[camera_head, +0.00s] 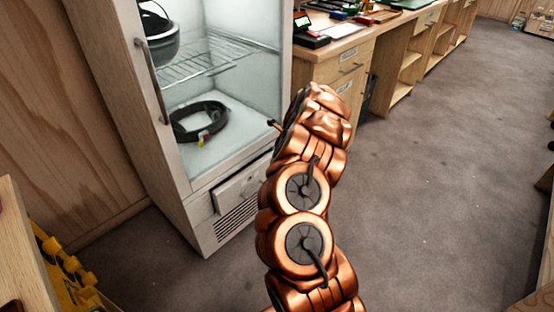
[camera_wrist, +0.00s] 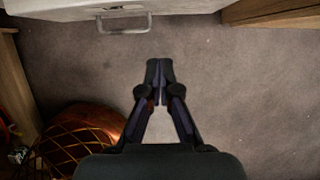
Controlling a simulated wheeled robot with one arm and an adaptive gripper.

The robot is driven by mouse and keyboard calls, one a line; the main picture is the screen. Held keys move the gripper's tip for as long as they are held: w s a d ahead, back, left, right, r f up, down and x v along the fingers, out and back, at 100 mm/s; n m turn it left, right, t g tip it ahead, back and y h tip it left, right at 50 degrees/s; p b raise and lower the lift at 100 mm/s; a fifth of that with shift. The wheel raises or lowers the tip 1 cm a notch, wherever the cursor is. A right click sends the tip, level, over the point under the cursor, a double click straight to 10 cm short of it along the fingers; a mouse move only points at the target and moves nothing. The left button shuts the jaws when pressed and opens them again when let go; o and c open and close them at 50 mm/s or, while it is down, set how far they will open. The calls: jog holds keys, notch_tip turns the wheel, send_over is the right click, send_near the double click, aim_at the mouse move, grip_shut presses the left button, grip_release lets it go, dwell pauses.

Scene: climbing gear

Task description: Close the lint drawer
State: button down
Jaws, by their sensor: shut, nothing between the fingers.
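The lint drawer (camera_head: 238,187) is a pale panel low on the front of the drying cabinet, above a slatted vent. Its front seems to stand out a little from the cabinet, but my arm covers its right end. In the wrist view, a grey bar handle (camera_wrist: 125,29) shows on a pale front at the top edge, which looks like this drawer. My gripper (camera_wrist: 160,68) is shut and empty, with its tips below and right of the handle, apart from it. In the head view, my arm hides the gripper.
The drying cabinet (camera_head: 190,200) has a glass front showing a wire shelf, a dark helmet and a black strap. A wooden workbench (camera_head: 345,62) with drawers runs along the right behind it. A wooden unit with yellow items (camera_head: 70,265) is at lower left. Grey floor (camera_head: 430,170) is clear at right.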

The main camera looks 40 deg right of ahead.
jog(key=c, duration=1.8)
grip_release()
jog(key=shift+s+r, duration=0.2)
jog(key=shift+r, duration=0.2)
jog(key=shift+o, duration=0.8)
jog(key=shift+s+a+f, duration=0.1)
jog(key=shift+a+f, duration=0.1)
jog(key=shift+f, duration=0.1)
jog(key=o, duration=0.4)
jog(key=a+f+y+b, duration=0.1)
jog(key=f, duration=0.1)
jog(key=s+a+f+m+y+b, duration=0.1)
jog(key=a+f+b, duration=0.2)
jog(key=a+f, duration=0.1)
jog(key=shift+s+a+f+t+y+b, duration=0.15)
jog(key=shift+s+a+t+y+b, duration=0.15)
jog(key=shift+t+y, duration=0.1)
jog(key=a+f+m+t+y+b, duration=0.4)
jog(key=a+f+m+b, duration=0.15)
jog(key=a+b, duration=0.2)
jog(key=d+f+m+t+h+b, duration=0.5)
jog(key=d+f+m+t+b, duration=0.1)
jog(key=m+b, duration=0.45)
jog(key=shift+m, duration=0.4)
jog(key=shift+b+x, duration=1.05)
jog(key=shift+x, duration=2.55)
jog(key=shift+a, duration=0.15)
